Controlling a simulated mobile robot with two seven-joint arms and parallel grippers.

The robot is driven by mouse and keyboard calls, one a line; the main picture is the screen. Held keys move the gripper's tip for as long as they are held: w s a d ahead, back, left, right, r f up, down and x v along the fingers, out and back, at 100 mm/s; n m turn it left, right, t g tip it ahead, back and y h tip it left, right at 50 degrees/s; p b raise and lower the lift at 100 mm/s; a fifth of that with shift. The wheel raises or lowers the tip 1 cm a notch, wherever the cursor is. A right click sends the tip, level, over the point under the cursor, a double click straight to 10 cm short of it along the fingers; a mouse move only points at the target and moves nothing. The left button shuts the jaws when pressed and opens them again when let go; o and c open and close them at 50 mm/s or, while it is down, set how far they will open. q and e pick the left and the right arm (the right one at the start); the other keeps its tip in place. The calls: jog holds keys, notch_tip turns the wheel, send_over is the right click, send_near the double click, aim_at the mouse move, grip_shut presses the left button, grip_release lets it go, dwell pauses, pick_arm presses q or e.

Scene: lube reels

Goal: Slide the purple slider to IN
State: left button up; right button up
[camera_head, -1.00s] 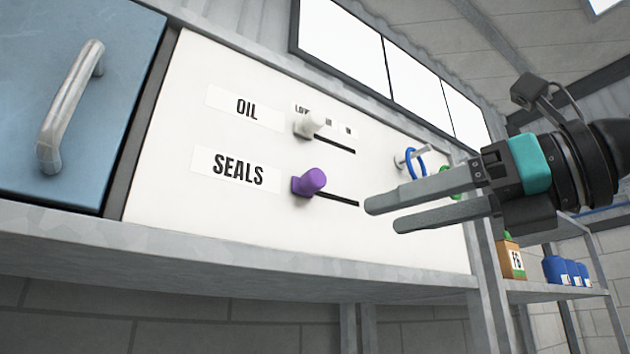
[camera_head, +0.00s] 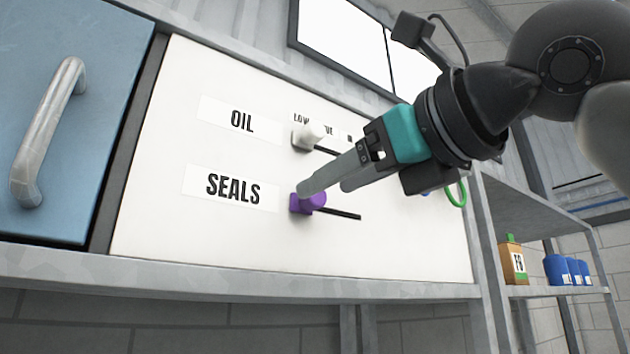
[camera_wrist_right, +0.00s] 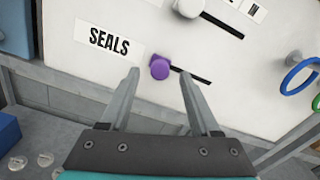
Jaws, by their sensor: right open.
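The purple slider (camera_head: 312,202) is a knob at the left end of a dark slot on the white panel, beside the SEALS label (camera_head: 233,188). In the right wrist view the purple slider (camera_wrist_right: 160,68) shows beyond my fingertips and roughly between them, with the slot running to its right. My right gripper (camera_head: 325,184) is open with its fingers pointing at the knob, overlapping its upper part in the head view. In the right wrist view my right gripper (camera_wrist_right: 160,75) holds nothing. I cannot tell whether a finger touches the knob. My left gripper is not in view.
A white slider (camera_head: 305,138) sits in the slot above, beside the OIL label (camera_head: 242,121). A blue door with a metal handle (camera_head: 47,135) is at the left. A blue ring (camera_wrist_right: 302,76) hangs at the panel's right. Shelves with containers (camera_head: 568,270) stand at the right.

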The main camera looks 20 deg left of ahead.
aim_at(315, 208)
jog(key=shift+p+x, duration=0.5)
jog(key=shift+x, duration=1.8)
grip_shut()
jog(key=shift+w, duration=0.1)
